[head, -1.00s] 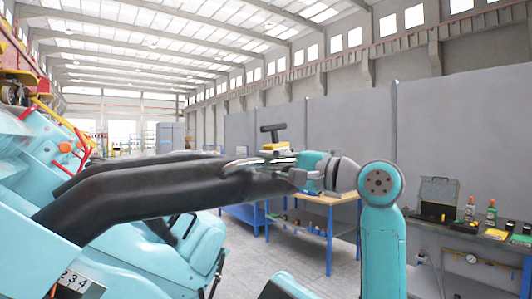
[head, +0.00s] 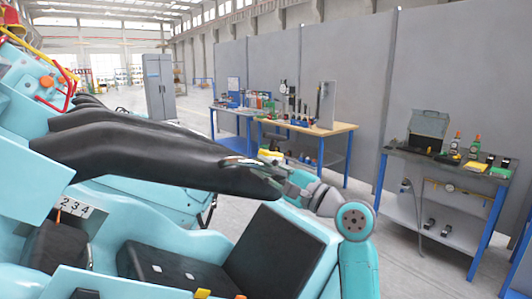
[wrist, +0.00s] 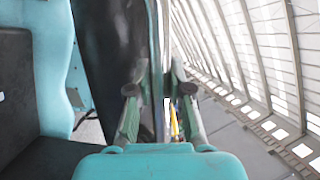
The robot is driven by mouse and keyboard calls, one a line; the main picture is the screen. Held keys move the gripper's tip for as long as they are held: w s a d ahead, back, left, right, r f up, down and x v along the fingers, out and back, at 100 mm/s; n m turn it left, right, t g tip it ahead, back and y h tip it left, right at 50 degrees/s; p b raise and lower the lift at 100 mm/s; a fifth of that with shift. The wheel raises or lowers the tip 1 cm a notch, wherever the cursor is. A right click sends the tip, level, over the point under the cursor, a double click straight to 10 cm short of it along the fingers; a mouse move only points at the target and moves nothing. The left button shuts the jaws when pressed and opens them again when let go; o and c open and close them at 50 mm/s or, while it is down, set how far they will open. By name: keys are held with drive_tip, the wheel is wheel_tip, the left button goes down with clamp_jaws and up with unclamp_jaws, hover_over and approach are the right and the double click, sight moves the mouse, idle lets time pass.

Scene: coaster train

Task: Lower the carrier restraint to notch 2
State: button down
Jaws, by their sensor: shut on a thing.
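The carrier restraint is a long black padded bar (head: 150,150) running across the head view, sloping slightly down to the right above the seats. My gripper (head: 262,168) is shut on its free end, where a shiny metal part shows. In the wrist view, the two fingers of my gripper (wrist: 158,98) close around the end of the black restraint (wrist: 108,55). The exact contact is partly hidden. The notch reached cannot be told.
A turquoise seat with a black cushion (head: 165,265) and black backrest (head: 280,250) lies below the restraint. A wooden-topped workbench (head: 310,127) stands behind. Another bench with a grey toolbox (head: 428,132) stands at right. Open floor (head: 395,240) lies between.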

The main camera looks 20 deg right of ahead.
drive_tip(key=shift+f, duration=0.45)
drive_tip(key=c, duration=1.1)
unclamp_jaws()
drive_tip(key=shift+o, duration=0.2)
drive_tip(key=v, duration=1.2)
drive_tip(key=shift+f, duration=0.15)
